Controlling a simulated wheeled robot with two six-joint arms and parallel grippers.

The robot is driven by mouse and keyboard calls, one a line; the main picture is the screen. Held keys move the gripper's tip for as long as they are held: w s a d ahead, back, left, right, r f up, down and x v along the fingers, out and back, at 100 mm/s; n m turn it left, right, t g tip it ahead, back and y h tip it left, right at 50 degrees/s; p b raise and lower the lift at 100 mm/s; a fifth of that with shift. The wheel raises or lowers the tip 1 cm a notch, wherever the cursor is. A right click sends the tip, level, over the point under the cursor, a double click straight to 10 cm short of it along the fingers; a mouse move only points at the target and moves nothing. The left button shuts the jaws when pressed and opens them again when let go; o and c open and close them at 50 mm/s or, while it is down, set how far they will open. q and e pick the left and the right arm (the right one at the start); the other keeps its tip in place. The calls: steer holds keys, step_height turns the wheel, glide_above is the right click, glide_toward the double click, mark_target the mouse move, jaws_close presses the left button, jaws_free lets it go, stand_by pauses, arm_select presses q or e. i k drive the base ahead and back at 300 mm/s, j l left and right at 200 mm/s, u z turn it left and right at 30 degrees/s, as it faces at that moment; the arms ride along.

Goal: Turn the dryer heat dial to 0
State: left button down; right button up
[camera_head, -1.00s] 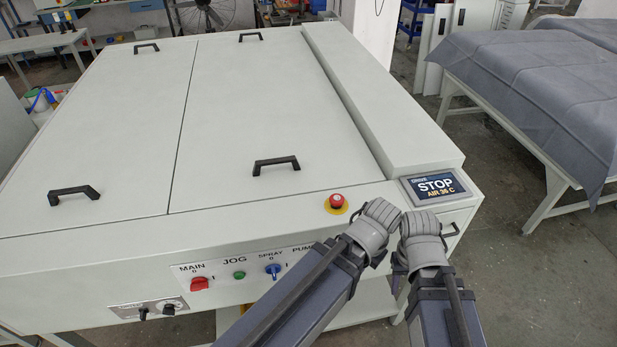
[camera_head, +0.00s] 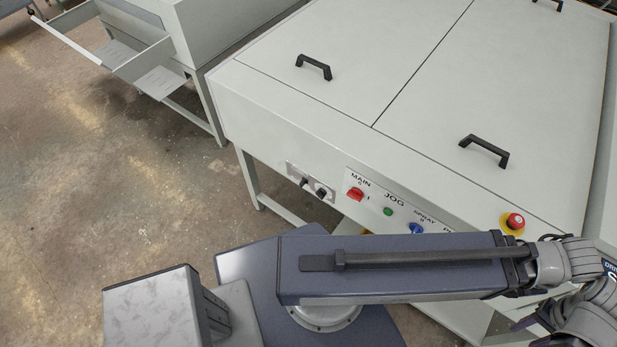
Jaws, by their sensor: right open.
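The machine's front face carries a small panel (camera_head: 297,171) at its left end with two black knobs, a left knob (camera_head: 304,182) and a right knob (camera_head: 321,194). I cannot read their labels or settings, so I cannot tell which is the dryer heat dial. My right gripper (camera_head: 537,325) shows only in part at the bottom right; it is open, well right of the panel and apart from the knobs.
Right of the panel are the red MAIN switch (camera_head: 355,194), green JOG button (camera_head: 388,211) and blue SPRAY switch (camera_head: 416,229). Another machine (camera_head: 205,40) with an open tray stands at the left. The floor between is clear.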

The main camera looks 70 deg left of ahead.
mark_target(321, 194)
steer(key=u, duration=0.9)
steer(key=i+u, duration=0.1)
steer(key=u, duration=0.75)
steer(key=l+u, duration=0.1)
steer(key=u, duration=0.35)
steer(key=l+u, duration=0.1)
steer(key=u, duration=0.35)
steer(key=i, duration=0.05)
